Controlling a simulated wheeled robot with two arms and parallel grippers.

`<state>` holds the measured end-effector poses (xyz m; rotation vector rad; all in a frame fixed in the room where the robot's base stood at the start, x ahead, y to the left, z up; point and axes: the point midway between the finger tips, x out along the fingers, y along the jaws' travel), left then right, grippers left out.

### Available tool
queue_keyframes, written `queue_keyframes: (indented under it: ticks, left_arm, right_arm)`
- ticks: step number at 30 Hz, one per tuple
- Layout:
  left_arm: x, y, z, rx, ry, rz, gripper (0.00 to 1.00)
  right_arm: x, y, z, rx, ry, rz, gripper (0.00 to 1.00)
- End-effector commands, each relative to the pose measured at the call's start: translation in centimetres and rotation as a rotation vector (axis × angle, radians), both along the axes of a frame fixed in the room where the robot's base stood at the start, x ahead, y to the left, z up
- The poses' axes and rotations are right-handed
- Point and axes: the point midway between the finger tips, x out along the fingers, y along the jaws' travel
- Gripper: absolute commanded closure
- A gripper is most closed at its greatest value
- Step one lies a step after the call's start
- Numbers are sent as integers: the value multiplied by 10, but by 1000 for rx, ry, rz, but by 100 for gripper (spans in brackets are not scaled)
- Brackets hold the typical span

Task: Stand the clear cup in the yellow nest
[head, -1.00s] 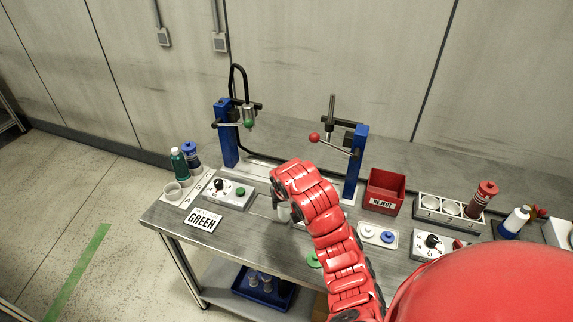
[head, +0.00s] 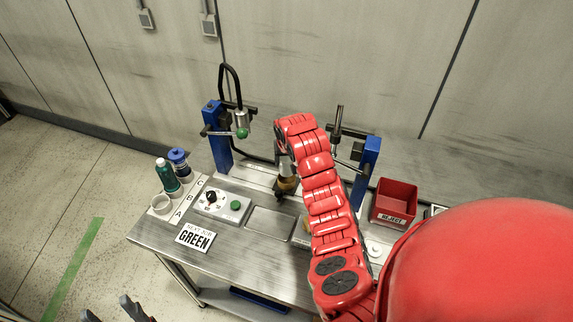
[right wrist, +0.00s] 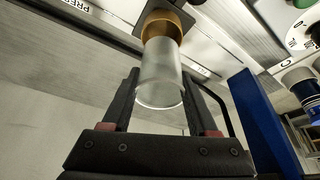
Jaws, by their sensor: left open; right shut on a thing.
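The clear cup (right wrist: 158,80) is between the two dark fingers of my right gripper (right wrist: 161,98), which is shut on it. The cup's far end meets the yellow nest (right wrist: 165,20) in the right wrist view; I cannot tell whether it is fully seated. My red arm partly hides the cup there. My left gripper (head: 112,311) is open and empty at the lower left, in front of the bench.
Blue posts (head: 217,140) (head: 366,165) flank the nest. A control box (head: 221,205) with a green button and a GREEN sign (head: 196,236) stand to its left. Bottles (head: 168,176) stand at the bench's left end. A red reject bin (head: 396,200) is to the right.

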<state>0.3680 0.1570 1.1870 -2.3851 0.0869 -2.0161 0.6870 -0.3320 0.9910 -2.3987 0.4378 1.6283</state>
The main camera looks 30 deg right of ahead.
Motion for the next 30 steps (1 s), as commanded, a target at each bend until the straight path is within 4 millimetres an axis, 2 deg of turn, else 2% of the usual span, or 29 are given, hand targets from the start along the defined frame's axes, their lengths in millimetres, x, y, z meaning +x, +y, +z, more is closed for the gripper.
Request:
queue_keyframes:
  ticks: [4, 8, 30]
  left_arm:
    - [0, 0, 14, 0, 0, 0, 41]
    - [0, 0, 19, 0, 0, 0, 41]
    - [0, 0, 8, 0, 0, 0, 41]
  right_arm:
    - [-1, 1, -18, 1, 5, 1, 100]
    - [-1, 0, -36, 0, 3, 0, 100]
    - [0, 0, -49, -1, -2, 0, 100]
